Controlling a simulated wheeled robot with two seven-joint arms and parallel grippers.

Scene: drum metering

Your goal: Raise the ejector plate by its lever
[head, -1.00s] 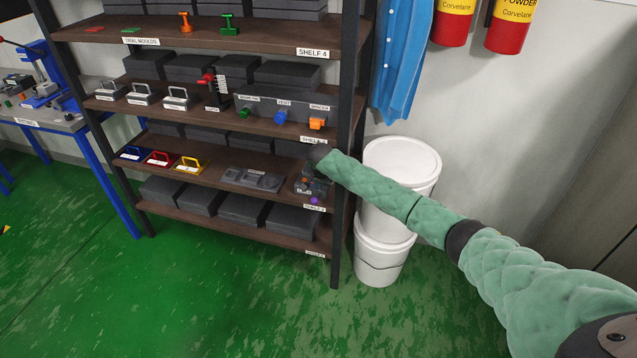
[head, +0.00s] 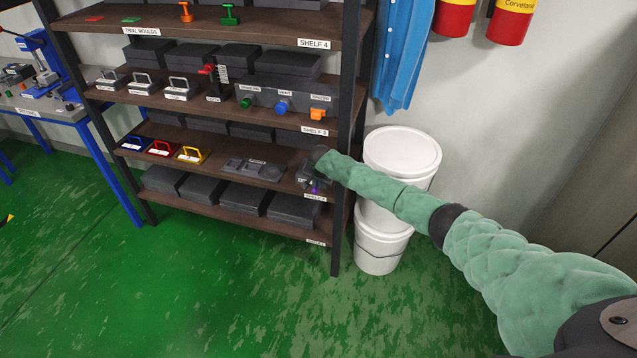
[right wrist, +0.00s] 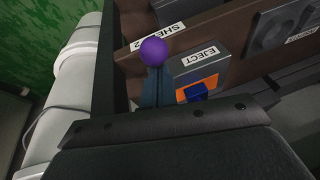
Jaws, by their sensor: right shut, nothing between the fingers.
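The ejector unit, a grey block labelled EJECT (right wrist: 200,62) with an orange and blue part (right wrist: 198,88) on its face, sits at the right end of shelf 2. Its lever ends in a purple ball knob (right wrist: 153,51); the knob also shows in the head view (head: 314,188), low at the front. My right gripper (right wrist: 154,74) is shut and empty, with its fingertips right at the knob. I cannot tell whether they touch it. In the head view, my right gripper (head: 312,174) covers much of the unit. My left gripper is out of view.
A dark shelf upright (head: 345,150) stands just right of the unit, with stacked white buckets (head: 385,230) beyond. A dark tray with round recesses (head: 252,170) lies left of the unit. Shelf 3 (head: 215,105) is above. Green floor is free in front.

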